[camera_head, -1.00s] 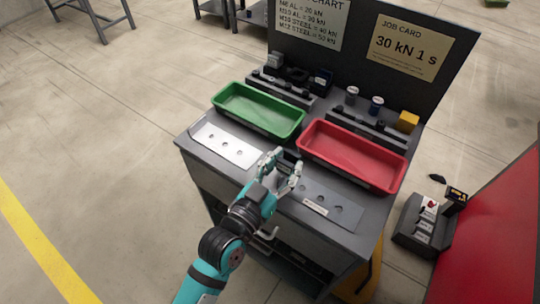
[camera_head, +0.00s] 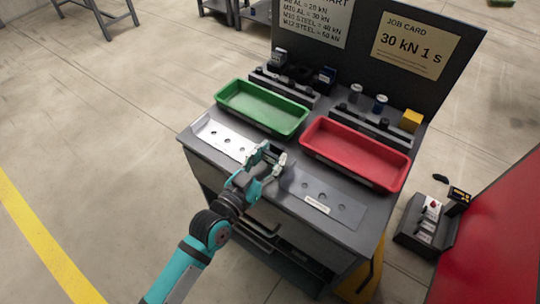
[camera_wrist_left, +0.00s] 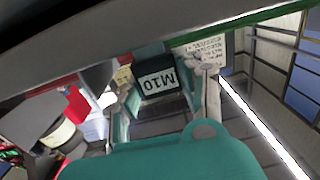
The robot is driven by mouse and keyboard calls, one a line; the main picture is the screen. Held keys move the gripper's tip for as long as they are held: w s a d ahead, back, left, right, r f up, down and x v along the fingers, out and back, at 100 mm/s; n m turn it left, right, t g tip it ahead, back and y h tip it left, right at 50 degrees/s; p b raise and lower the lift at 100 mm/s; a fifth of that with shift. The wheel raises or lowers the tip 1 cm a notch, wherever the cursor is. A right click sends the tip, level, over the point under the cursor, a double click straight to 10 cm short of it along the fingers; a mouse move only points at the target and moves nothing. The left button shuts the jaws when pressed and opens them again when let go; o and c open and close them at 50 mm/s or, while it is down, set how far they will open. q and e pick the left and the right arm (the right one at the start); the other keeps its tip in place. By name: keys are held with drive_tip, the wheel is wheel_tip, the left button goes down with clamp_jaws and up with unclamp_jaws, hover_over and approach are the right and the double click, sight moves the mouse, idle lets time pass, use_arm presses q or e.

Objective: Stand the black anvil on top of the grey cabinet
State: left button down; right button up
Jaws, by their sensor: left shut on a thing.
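My left gripper (camera_head: 268,159) is above or at the front middle of the grey cabinet (camera_head: 243,173), between the silver plate and the grey plate. In the left wrist view a black block with a white M10 label, which I take for the black anvil (camera_wrist_left: 156,72), sits between the fingers of my left gripper (camera_wrist_left: 168,92), which are shut on it. In the head view the fingers mostly hide it, and I cannot tell whether it touches the cabinet top. My right gripper is not in view.
A green tray (camera_head: 223,95) and a red tray (camera_head: 398,158) lie behind the gripper. The silver plate (camera_head: 224,138) and the grey plate (camera_head: 335,196) have holes. Racks with small parts and a sign panel (camera_head: 447,85) stand at the back. A floor box (camera_head: 411,237) stands to the right.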

use_arm(q)
drive_tip(key=c, duration=0.9)
unclamp_jaws()
drive_tip(key=shift+f, duration=0.1)
drive_tip(key=shift+o, duration=0.2)
drive_tip(key=shift+s+a, duration=0.1)
drive_tip(key=shift+s, duration=0.05)
drive_tip(key=v, duration=1.1)
drive_tip(key=shift+s+b, duration=0.3)
drive_tip(key=shift+a, duration=0.15)
